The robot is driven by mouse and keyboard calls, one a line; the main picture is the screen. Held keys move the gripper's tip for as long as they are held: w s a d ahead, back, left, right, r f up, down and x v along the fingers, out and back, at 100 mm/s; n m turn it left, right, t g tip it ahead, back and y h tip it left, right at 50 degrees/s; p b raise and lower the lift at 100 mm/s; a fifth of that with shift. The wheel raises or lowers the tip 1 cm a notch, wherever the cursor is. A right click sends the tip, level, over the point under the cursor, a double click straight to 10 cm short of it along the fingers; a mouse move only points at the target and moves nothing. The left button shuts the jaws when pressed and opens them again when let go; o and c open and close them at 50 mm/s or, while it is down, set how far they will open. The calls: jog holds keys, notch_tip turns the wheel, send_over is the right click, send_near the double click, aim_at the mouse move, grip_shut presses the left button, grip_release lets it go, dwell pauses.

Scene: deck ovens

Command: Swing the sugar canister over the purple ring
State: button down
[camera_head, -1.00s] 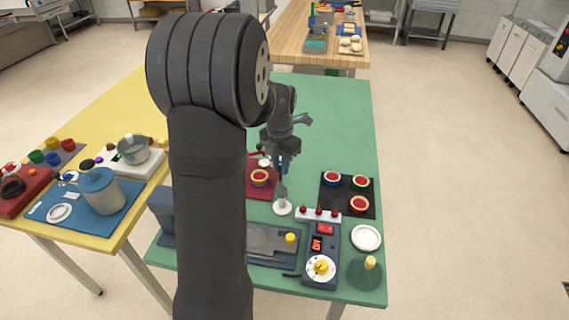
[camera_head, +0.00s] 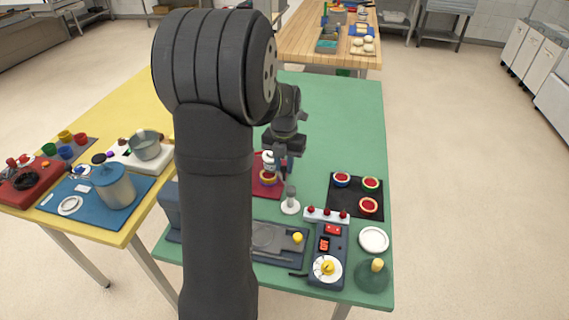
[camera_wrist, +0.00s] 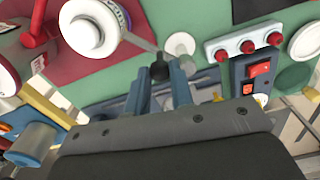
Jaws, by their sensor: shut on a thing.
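The white sugar canister (camera_head: 268,158) is at the red mat, just beside my gripper, and shows large at the upper left of the wrist view (camera_wrist: 88,32). A ring with purple and yellow (camera_head: 268,178) lies on the mat; in the head view it appears directly below the canister. I cannot tell whether they are exactly lined up. A thin grey rod (camera_wrist: 140,42) runs from the canister toward a white post (camera_head: 290,203). My gripper (camera_wrist: 160,84) is shut on a black knob (camera_wrist: 159,68) by this rod. My arm hides part of the mat.
A dark mat with several red-topped rings (camera_head: 343,205) lies to the right. A white block with red knobs (camera_head: 327,214) and a switch panel (camera_head: 327,250) stand in front. A white plate (camera_head: 374,239) lies near the right edge. The green table's far part is clear.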

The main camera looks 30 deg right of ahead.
jog(key=c, duration=1.3)
grip_release()
jog(key=shift+o, duration=0.2)
notch_tip(320, 180, up, 17)
jog(key=shift+r, duration=0.2)
notch_tip(320, 180, down, 18)
jog(key=shift+r, duration=0.25)
